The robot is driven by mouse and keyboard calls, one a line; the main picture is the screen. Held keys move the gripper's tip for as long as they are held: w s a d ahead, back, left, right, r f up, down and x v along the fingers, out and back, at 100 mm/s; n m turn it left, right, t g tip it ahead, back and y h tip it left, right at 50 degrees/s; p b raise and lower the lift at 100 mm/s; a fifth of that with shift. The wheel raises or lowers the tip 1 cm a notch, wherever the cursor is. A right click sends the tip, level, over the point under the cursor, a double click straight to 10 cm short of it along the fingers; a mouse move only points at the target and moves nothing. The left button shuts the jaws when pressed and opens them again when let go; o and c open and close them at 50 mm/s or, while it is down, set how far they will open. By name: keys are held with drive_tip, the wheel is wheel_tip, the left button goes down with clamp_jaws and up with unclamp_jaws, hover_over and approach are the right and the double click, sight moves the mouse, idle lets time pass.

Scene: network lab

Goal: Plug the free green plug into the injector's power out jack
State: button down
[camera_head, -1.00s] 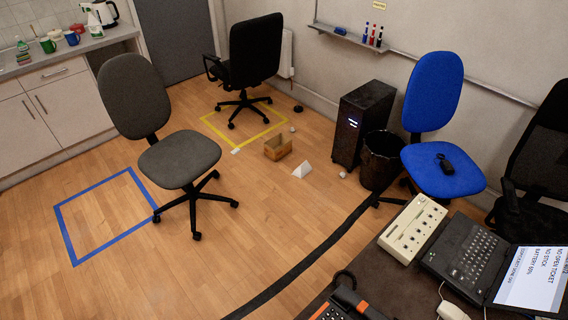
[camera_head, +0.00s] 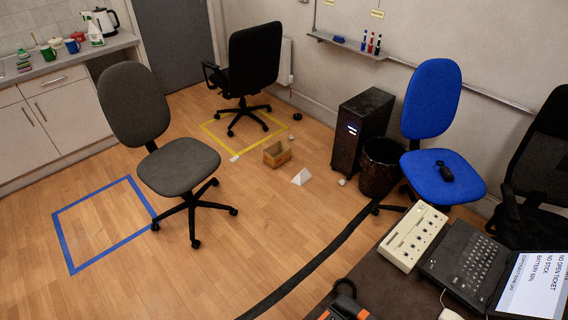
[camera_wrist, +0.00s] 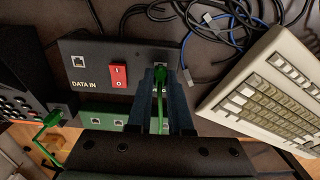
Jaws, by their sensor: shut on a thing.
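In the wrist view my gripper (camera_wrist: 161,82) is shut on a green plug with a green cable (camera_wrist: 160,110) running back between the fingers. The fingers are at the right part of a black box (camera_wrist: 92,92) marked DATA IN, taken to be the injector. The box has a jack (camera_wrist: 78,61) at the left and a red switch (camera_wrist: 118,76) in the middle. The plug's tip is right at a jack (camera_wrist: 160,66) on the box's right; whether it is inside cannot be told. Another green plug (camera_wrist: 52,118) sits at a black device on the left. My gripper is not in the head view.
A beige keyboard-like device (camera_wrist: 265,95) lies close to the right of my gripper. Dark and blue cables (camera_wrist: 225,22) lie behind. A green panel with jacks (camera_wrist: 105,120) is below the box. The head view shows a laptop (camera_head: 470,258) and a beige device (camera_head: 412,238) on the table.

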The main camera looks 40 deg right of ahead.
drive_tip(key=shift+f, duration=0.3)
drive_tip(key=c, duration=0.8)
unclamp_jaws()
drive_tip(key=shift+o, duration=0.2)
wheel_tip(320, 180, up, 13)
